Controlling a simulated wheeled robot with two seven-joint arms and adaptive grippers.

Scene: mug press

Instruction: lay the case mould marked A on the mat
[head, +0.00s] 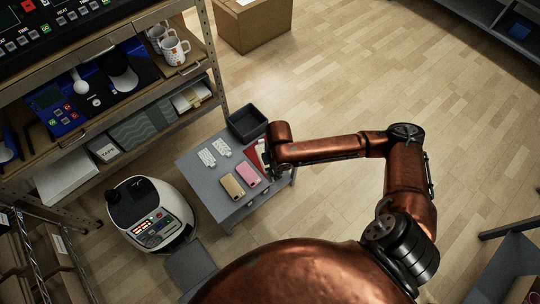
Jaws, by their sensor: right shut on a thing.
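My right gripper (270,170) is over the right side of a small grey table (212,192). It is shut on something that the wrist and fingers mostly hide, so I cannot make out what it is. A red and white flat piece (252,158) shows just left of the gripper; I cannot tell whether it is held. A gold case-shaped piece (232,186) and a pink one (248,174) lie side by side near the table's front. No letter A is readable on either, and I cannot pick out the mat. My left gripper is not in view.
Two white patterned pieces (207,157) (222,147) lie on the table's left part. A dark open bin (247,122) is at its back edge. A white rounded machine (150,215) stands to the left. A shelf holds mugs (173,50) and blue presses (58,105). The floor at right is mostly clear.

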